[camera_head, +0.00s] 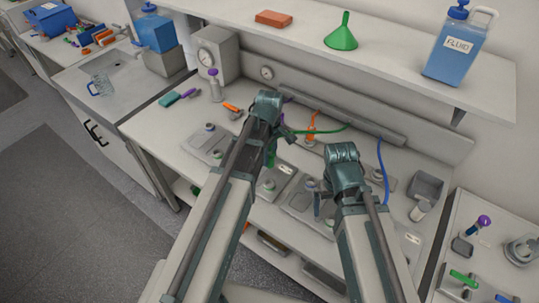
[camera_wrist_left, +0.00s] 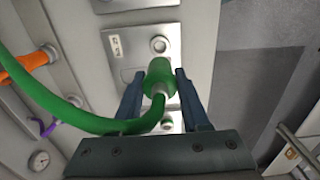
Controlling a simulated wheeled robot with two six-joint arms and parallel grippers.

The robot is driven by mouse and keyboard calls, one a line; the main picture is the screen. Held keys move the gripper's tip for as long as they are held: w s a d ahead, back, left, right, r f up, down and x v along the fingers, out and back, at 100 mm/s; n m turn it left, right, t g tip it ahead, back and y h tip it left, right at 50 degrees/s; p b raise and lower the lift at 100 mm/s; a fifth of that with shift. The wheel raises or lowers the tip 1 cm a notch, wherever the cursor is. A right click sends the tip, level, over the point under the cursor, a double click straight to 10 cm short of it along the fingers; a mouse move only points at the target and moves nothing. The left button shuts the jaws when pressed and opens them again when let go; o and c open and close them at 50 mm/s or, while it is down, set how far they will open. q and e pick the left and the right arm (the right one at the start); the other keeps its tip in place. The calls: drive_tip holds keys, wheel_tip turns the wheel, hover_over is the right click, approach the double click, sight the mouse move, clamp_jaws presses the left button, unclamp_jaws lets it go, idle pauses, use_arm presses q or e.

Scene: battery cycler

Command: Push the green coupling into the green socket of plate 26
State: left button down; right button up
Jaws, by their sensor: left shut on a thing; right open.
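My left gripper (camera_wrist_left: 160,100) is shut on the green coupling (camera_wrist_left: 160,76), which sits between its two blue-grey fingers with a green hose running off to the left. In the head view the left gripper (camera_head: 270,140) hangs above the bench plates, and the green coupling (camera_head: 271,157) shows below it. A grey plate (camera_wrist_left: 135,62) with a small label and a round pale socket (camera_wrist_left: 159,44) lies beyond the coupling; its number is unreadable. Contact between coupling and socket cannot be told. My right gripper (camera_head: 322,206) is open and empty over the plates.
An orange coupling (camera_head: 310,132) with its hose and a blue hose (camera_head: 383,165) stand at the back of the bench. A grey bin (camera_head: 426,186) is at the right. The shelf (camera_head: 390,47) above carries a green funnel (camera_head: 341,36) and a blue fluid jug (camera_head: 455,48).

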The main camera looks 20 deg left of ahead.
sight(270, 150)
use_arm(q)
drive_tip(key=shift+r+p, duration=1.6)
drive_tip(key=shift+r, duration=0.2)
drive_tip(key=shift+f, duration=0.15)
